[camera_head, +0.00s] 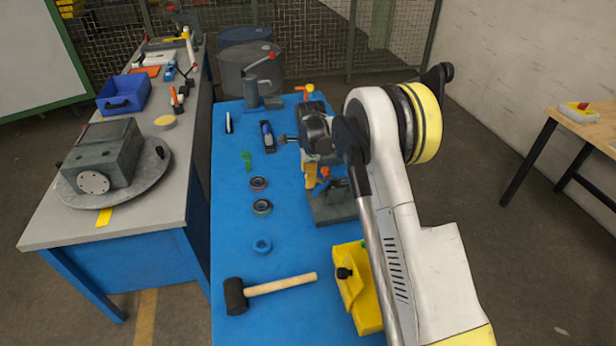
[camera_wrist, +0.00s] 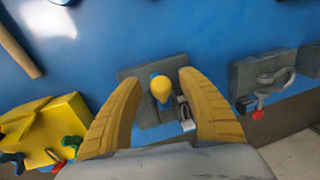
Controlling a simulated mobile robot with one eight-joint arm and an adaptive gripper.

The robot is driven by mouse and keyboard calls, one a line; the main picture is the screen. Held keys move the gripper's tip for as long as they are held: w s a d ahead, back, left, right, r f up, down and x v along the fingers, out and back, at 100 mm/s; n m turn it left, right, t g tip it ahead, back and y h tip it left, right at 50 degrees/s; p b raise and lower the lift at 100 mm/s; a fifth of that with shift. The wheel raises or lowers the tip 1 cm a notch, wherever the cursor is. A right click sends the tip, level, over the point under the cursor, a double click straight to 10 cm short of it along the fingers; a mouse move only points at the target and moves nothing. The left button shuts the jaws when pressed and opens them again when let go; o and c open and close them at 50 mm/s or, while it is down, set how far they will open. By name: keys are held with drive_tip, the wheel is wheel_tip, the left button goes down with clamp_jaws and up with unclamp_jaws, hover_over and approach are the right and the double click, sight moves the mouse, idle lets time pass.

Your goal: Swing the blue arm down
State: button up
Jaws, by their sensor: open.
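The blue arm (camera_head: 322,184) stands on a grey fixture (camera_head: 334,208) near the right side of the blue table, with an orange-yellow knob at its top. In the wrist view the yellow knob (camera_wrist: 161,90) faces me, with only a little blue beside it, so the arm is seen nearly end-on. The grey fixture (camera_wrist: 129,75) lies beneath it. My gripper (camera_wrist: 159,78) is open, with one yellow finger on each side of the knob. No contact is clear. In the head view my gripper (camera_head: 311,176) is partly hidden by my arm.
A yellow block (camera_head: 368,290) stands nearer on the blue table, with a mallet (camera_head: 268,289) to its left. Several rings lie further left. Another grey fixture with a red-tipped lever (camera_wrist: 259,113) stands to the right in the wrist view.

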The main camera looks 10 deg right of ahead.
drive_tip(key=shift+f, duration=0.2)
drive_tip(key=shift+r, duration=0.1)
clamp_jaws()
